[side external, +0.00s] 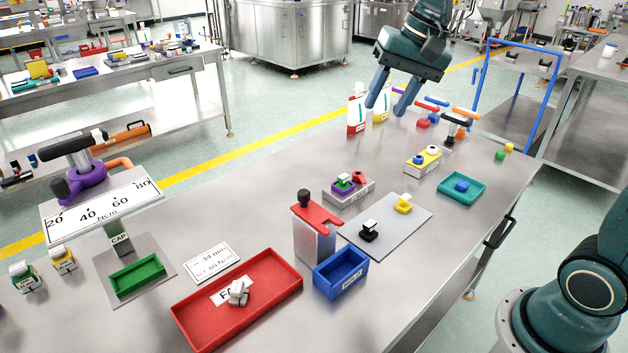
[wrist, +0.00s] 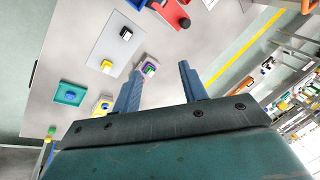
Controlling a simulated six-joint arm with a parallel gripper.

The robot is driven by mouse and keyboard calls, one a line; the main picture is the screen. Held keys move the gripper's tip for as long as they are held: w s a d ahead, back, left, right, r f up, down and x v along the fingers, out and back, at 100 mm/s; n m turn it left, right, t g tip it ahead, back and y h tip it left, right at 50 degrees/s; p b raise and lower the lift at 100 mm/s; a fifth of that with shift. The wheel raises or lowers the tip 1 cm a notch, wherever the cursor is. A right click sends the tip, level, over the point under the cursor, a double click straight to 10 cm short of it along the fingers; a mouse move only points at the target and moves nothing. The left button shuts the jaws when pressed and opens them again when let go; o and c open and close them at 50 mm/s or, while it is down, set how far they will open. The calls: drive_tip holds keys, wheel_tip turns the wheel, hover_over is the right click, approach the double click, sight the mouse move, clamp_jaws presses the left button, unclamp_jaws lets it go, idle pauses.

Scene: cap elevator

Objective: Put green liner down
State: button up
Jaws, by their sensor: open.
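My gripper (side external: 387,110) is open and empty, raised above the far part of the table. In the wrist view its two fingers (wrist: 160,70) stand wide apart with nothing between them. A small green piece (side external: 499,155) lies at the table's far right beside a yellow piece (side external: 508,147). Another green piece (side external: 344,180) sits on a purple part (side external: 342,187) in a grey holder; the same purple part (wrist: 149,68) shows beyond the fingers in the wrist view. I cannot tell which green piece is the liner. Both are apart from my gripper.
A yellow holder (side external: 423,160), teal tray (side external: 462,188), grey mat (side external: 385,247), red-topped post (side external: 314,240), blue bin (side external: 340,272), red tray (side external: 190,325) and torque stand (side external: 100,205) occupy the table. Bare table lies at front right.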

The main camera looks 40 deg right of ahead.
drive_tip(key=s+f+n+t+h, duration=0.1)
drive_tip(key=s+f+n, duration=0.1)
drive_tip(key=s, duration=0.8)
drive_tip(key=s+f+n+t, duration=0.1)
drive_tip(key=s+n, duration=0.4)
drive_tip(key=s, duration=0.5)
drive_tip(key=shift+f+h, duration=0.4)
drive_tip(key=shift+f, duration=0.2)
